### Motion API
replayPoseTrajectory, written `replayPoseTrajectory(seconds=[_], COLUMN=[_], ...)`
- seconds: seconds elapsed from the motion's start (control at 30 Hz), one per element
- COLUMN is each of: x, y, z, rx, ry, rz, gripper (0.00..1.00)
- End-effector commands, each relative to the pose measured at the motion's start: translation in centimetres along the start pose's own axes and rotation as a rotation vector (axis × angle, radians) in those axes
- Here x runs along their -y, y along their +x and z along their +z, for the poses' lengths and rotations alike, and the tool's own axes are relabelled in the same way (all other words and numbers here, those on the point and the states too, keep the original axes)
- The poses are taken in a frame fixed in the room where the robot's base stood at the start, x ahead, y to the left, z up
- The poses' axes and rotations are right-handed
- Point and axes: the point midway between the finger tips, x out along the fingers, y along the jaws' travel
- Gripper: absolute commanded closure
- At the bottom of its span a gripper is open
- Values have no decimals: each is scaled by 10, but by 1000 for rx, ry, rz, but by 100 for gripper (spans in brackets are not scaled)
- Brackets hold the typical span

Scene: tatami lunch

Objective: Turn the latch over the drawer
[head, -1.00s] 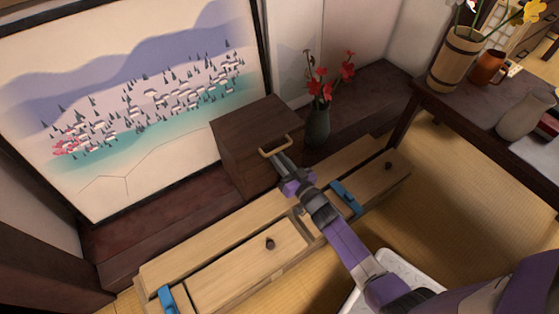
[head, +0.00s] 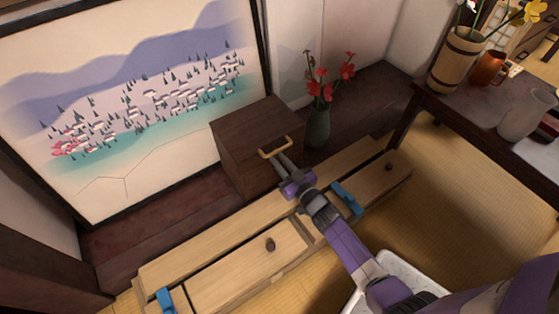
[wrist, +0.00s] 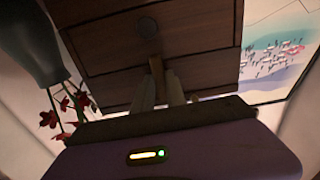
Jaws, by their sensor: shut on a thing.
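A small dark wooden cabinet (head: 236,148) stands on the dark ledge, with a drawer front (wrist: 112,48) and a round dark knob (wrist: 148,27) in the wrist view. The latch (head: 274,148) is a light brass-brown bar at the cabinet's upper front edge. It also shows in the wrist view as a narrow strip (wrist: 156,68) running from near the knob to between my fingers. My gripper (head: 281,161) is shut on the latch; its two pale fingers (wrist: 159,92) lie on either side of it. The fingers hide part of the latch.
A vase with red flowers (head: 318,127) stands close to the cabinet's right. A pale wooden bench (head: 225,240) with blue clamps lies under my arm. A painted screen (head: 130,100) is behind. A dark table (head: 455,110) stands at the right.

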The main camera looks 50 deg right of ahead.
Motion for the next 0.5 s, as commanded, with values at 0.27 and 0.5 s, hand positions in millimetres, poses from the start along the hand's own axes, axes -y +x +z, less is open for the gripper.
replayPoseTrajectory(seconds=[0.27,0.5], x=[0,0], y=[0,-4], z=[1,0], rx=[1,2], ry=[-1,0], rz=[0,0], gripper=[62,62])
